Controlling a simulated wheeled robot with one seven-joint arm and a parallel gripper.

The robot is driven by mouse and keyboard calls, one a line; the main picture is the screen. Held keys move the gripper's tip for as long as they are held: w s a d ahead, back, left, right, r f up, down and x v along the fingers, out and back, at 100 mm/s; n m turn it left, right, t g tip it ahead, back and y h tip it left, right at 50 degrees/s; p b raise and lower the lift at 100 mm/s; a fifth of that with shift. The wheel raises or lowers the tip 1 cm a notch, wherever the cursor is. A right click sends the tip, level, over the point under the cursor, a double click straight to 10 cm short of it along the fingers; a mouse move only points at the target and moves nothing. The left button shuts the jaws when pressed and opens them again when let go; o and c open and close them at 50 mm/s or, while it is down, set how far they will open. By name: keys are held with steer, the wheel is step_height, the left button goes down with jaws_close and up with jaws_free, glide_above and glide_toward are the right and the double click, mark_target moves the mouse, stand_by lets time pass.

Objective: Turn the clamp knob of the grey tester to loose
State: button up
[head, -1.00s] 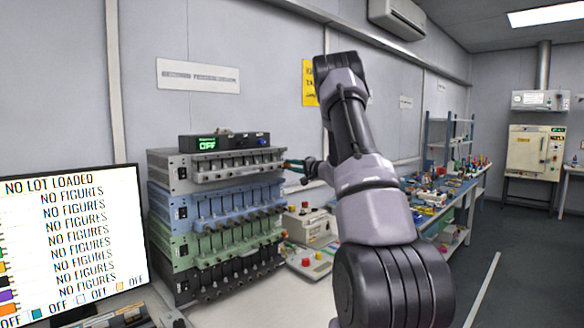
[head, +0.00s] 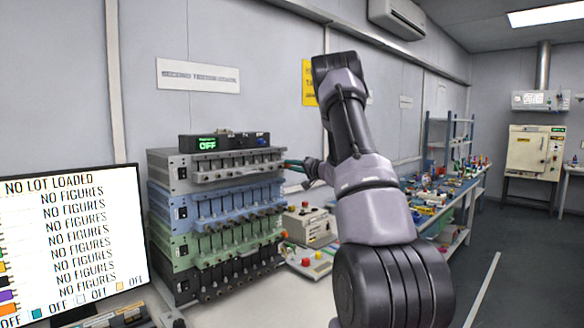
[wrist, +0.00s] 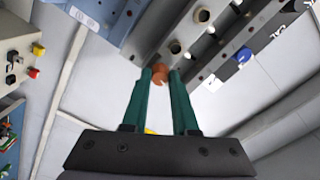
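The grey tester (head: 180,172) is the top unit of the stack in the head view, with a row of clamps along its front. In the wrist view its grey metal face (wrist: 150,35) shows, with an orange-brown clamp knob (wrist: 160,71) at the end of a row of paler round knobs. My gripper (wrist: 161,76) has its two teal fingers on either side of the orange-brown knob and appears shut on it. In the head view my gripper (head: 289,164) is at the right end of the grey tester, small and partly hidden by my arm.
Blue (head: 160,199), green (head: 160,226) and black units stand below the grey tester. A small box with a green OFF display (head: 207,143) sits on top. A monitor (head: 70,240) stands at left. A beige box (head: 308,226) with buttons is right of the stack.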

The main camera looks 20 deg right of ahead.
steer(key=o, duration=0.4)
steer(key=v, duration=1)
steer(key=shift+s+d, duration=0.15)
steer(key=shift+s, duration=0.25)
